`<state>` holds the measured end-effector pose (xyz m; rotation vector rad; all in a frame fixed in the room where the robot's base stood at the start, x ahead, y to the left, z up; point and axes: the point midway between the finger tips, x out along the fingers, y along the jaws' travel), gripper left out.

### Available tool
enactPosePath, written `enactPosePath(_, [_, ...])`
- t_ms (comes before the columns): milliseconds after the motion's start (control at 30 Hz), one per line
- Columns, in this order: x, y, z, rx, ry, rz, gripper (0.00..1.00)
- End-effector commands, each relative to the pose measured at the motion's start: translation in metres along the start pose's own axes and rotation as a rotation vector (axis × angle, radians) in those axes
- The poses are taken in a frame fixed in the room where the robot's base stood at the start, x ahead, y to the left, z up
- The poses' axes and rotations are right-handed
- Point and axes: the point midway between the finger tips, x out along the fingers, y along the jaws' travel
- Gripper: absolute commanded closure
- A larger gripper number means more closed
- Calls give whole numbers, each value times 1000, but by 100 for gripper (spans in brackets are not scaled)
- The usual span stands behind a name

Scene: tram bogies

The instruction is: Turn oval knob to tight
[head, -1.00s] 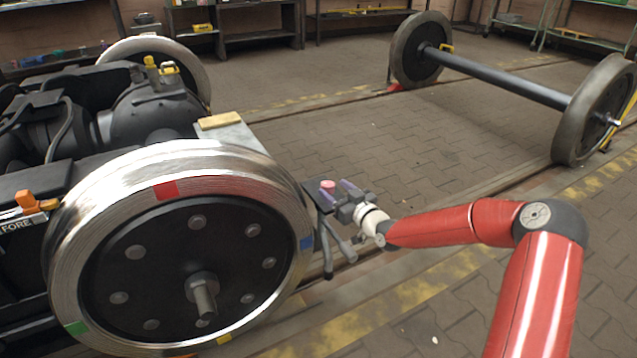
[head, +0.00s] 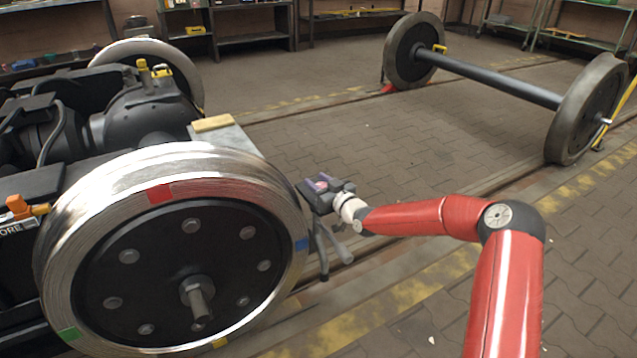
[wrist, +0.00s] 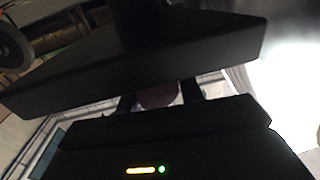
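The oval knob (head: 321,185) is a small pink-red piece at the top of a dark fixture right of the near wheel. In the wrist view the knob (wrist: 160,95) shows as a dull reddish shape between the two dark fingers. The fingers look spread; whether they touch the knob is not clear. A wide dark plate crosses the wrist view above the knob. No tight mark can be read.
The near wheel (head: 170,175) of the bogie stands close left of my gripper. Grey handles (head: 335,245) hang below the fixture. A loose wheelset (head: 500,75) stands at the back right. The paved floor (head: 400,150) between is clear.

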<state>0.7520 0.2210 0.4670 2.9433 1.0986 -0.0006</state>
Motion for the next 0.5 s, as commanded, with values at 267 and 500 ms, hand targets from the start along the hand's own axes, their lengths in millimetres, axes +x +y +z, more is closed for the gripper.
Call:
enactPosePath(267, [0,0,0,-2,1,11,86])
enactPosePath(500, [0,0,2,-4,0,98,86])
